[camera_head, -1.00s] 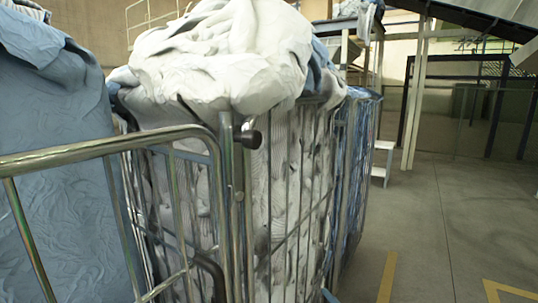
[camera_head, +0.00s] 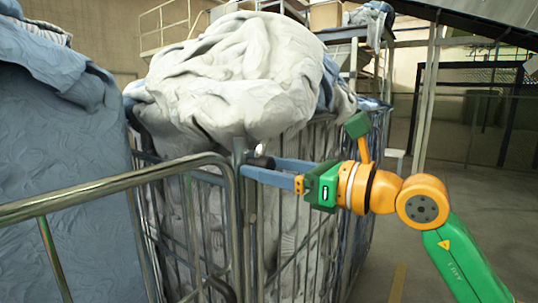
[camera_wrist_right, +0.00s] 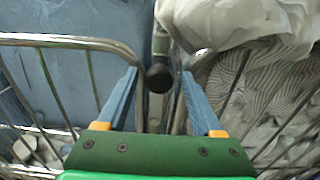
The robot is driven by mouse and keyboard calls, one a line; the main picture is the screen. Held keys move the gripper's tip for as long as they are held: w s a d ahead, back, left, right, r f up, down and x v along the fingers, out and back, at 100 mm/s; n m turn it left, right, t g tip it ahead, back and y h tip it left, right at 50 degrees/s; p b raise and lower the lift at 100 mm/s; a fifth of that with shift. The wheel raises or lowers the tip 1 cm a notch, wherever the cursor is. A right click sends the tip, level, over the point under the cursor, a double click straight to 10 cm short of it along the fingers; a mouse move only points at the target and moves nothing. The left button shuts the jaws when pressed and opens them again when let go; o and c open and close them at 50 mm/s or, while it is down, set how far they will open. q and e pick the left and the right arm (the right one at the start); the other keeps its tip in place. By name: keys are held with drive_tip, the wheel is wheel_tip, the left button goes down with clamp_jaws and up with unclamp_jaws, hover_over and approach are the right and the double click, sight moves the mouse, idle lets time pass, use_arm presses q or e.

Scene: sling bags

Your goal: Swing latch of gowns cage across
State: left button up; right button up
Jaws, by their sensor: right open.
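The latch shows as a dark round knob (camera_head: 262,162) at the top of the upright post where the cage's front rail ends. The gowns cage (camera_head: 300,235) is a metal-barred cage heaped with white and pale blue cloth. My right gripper (camera_head: 262,172) reaches in from the right with its blue fingers at the knob. In the right wrist view the knob (camera_wrist_right: 158,78) sits between the two spread fingertips, with visible gaps on both sides. The fingers are open and do not grip it. My left gripper is not in view.
A cage with blue cloth (camera_head: 60,150) stands at the left, close by. A curved metal rail (camera_head: 120,183) runs in front of it to the post. Open concrete floor (camera_head: 440,230) lies at the right, with a yellow line.

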drive_tip(key=shift+s, duration=0.1)
drive_tip(key=shift+c, duration=0.4)
clamp_jaws()
drive_tip(key=shift+r, duration=0.1)
idle(0.9)
